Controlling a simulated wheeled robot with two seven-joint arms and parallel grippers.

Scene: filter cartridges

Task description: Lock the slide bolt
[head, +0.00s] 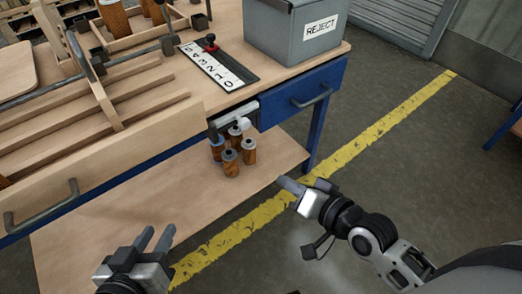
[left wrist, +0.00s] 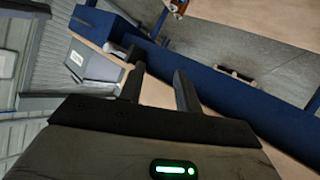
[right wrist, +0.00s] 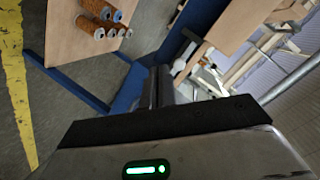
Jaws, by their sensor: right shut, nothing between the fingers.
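What looks like the slide bolt (head: 240,120) is a pale grey bar with a knob on a dark mount at the table's front edge, left of the blue drawer. It seems to show as a pale piece in the right wrist view (right wrist: 184,57). Whether it is locked I cannot tell. My right gripper (head: 283,182) is shut and empty, in the air in front of the table, right of and below the bolt in the picture. My left gripper (head: 160,238) is open and empty, lower left, well away from the bolt.
A blue drawer (head: 300,93) with a handle sits right of the bolt. On the table are a grey REJECT bin (head: 285,35), a number scale with a red knob (head: 210,40) and wooden racks. Several cartridges (head: 231,160) stand on the lower shelf (head: 110,225). The floor right is clear.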

